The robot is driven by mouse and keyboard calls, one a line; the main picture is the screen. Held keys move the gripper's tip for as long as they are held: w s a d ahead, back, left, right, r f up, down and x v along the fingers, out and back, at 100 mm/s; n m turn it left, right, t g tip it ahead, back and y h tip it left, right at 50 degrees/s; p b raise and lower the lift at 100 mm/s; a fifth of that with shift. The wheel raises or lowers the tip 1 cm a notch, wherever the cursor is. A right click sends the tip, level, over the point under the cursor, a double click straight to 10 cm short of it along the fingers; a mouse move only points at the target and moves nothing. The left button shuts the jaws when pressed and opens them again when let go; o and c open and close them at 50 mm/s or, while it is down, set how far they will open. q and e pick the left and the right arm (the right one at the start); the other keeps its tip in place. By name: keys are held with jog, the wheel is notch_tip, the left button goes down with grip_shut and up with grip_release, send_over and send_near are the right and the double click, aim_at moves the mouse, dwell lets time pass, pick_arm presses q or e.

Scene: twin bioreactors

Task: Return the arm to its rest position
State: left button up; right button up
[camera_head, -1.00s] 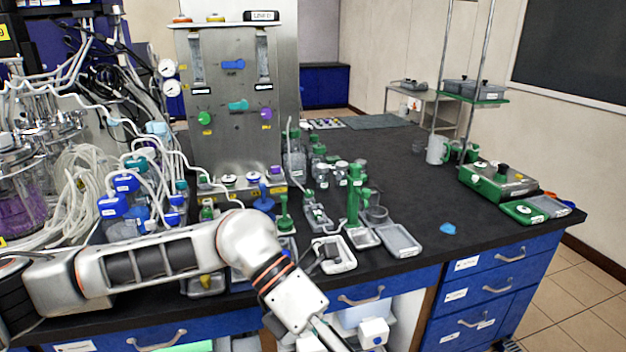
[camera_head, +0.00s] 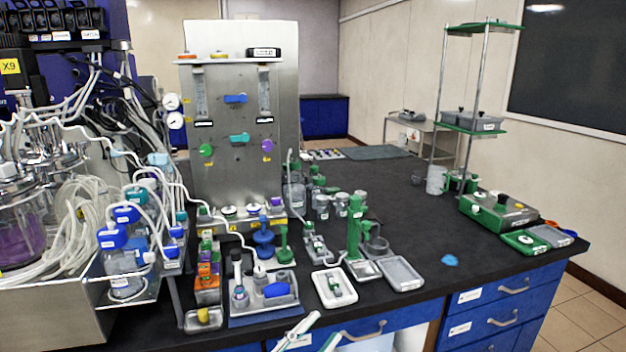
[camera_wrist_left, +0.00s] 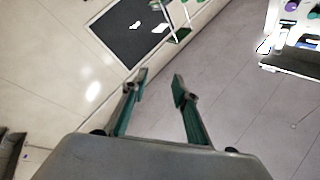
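My left gripper (camera_head: 327,327) shows only by its pale fingertips at the bottom edge of the head view, in front of the bench drawers. The rest of my left arm is out of that view. In the left wrist view the two green-grey fingers of the gripper (camera_wrist_left: 160,88) stand apart with nothing between them. Behind them are the floor and wall. My right gripper is in neither view.
The black bench (camera_head: 420,230) carries a steel panel (camera_head: 235,140), bioreactor glassware with tubing at the left, a grey tool tray (camera_head: 265,310), a white tray (camera_head: 334,287) and a green-grey device (camera_head: 498,211). Blue drawers (camera_head: 500,305) form the bench front. Bare benchtop lies right of centre.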

pick_arm(q)
jog(key=s+a+f+n+y, duration=0.1)
jog(key=a+f+n+y, duration=0.25)
jog(key=f, duration=0.35)
jog(key=s+a+f+n+g+y, duration=0.1)
jog(key=s+a+f+n+y, duration=0.15)
jog(key=a+f, duration=0.35)
jog(key=a+f+n+y, duration=0.3)
jog(key=f, duration=0.5)
jog(key=s+a+f+n+g+y, duration=0.3)
jog(key=s+a+f, duration=0.5)
jog(key=s+f, duration=0.4)
jog(key=shift+a+f+n+g, duration=0.2)
jog(key=shift+f+n+g, duration=0.1)
jog(key=shift+f+g, duration=0.15)
jog(key=shift+r, duration=0.1)
